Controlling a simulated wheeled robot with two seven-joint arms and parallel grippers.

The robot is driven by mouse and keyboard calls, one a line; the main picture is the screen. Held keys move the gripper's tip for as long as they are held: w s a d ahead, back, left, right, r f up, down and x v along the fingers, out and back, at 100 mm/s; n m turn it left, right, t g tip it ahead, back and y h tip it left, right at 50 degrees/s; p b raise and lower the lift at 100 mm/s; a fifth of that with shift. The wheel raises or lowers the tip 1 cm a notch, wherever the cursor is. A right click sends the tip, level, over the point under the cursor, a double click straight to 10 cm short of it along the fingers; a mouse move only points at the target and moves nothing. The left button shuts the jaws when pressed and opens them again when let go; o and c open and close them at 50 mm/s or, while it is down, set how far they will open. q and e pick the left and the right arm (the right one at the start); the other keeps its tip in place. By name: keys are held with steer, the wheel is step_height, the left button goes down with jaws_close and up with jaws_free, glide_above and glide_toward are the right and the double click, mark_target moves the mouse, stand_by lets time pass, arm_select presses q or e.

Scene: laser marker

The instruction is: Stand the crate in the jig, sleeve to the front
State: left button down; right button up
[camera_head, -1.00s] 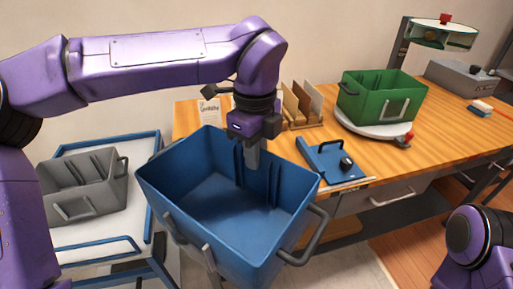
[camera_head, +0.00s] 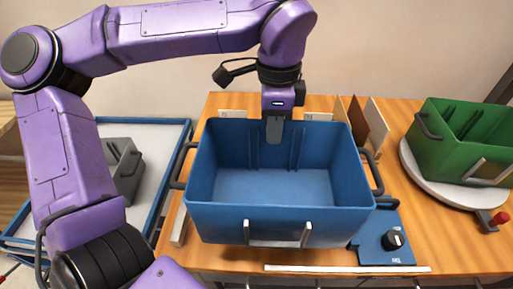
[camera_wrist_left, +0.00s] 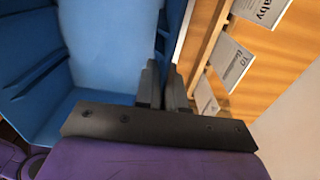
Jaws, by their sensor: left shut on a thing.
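The blue crate (camera_head: 275,222) is upright over the front of the wooden table, its open top facing up. A grey sleeve frame (camera_head: 278,236) is on its wall toward me, and dark handles stick out at both sides. My left gripper (camera_head: 274,128) is shut on the crate's far wall from above. In the left wrist view its fingers (camera_wrist_left: 163,88) straddle the blue wall (camera_wrist_left: 172,45). A blue fixture with a black knob (camera_head: 380,243), apparently the jig, shows at the crate's right; the crate hides the rest. I cannot tell whether the crate touches it. My right gripper is out of view.
A green crate (camera_head: 450,150) stands on a round white turntable (camera_head: 425,172) at the right. Upright boards (camera_head: 376,126) stand behind the blue crate. A grey crate (camera_head: 124,165) sits on a blue-rimmed white surface at the left. Cards (camera_wrist_left: 230,62) lie beyond the crate's far wall.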

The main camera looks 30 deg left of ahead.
mark_target(255, 151)
arm_select(q)
steer(key=a+f, duration=0.2)
steer(key=a+f+p, duration=0.1)
steer(key=a+f, duration=0.1)
steer(key=f, duration=0.1)
steer(key=shift+w, duration=0.15)
steer(key=f, duration=0.4)
steer(key=shift+a, duration=0.35)
steer(key=shift+d+f, duration=0.1)
steer(key=shift+f, duration=0.05)
steer(key=c, duration=1.2)
jaws_free()
steer(key=shift+c, duration=0.2)
step_height(255, 151, up, 12)
steer(key=shift+r+b, duration=0.2)
steer(key=shift+b, duration=0.1)
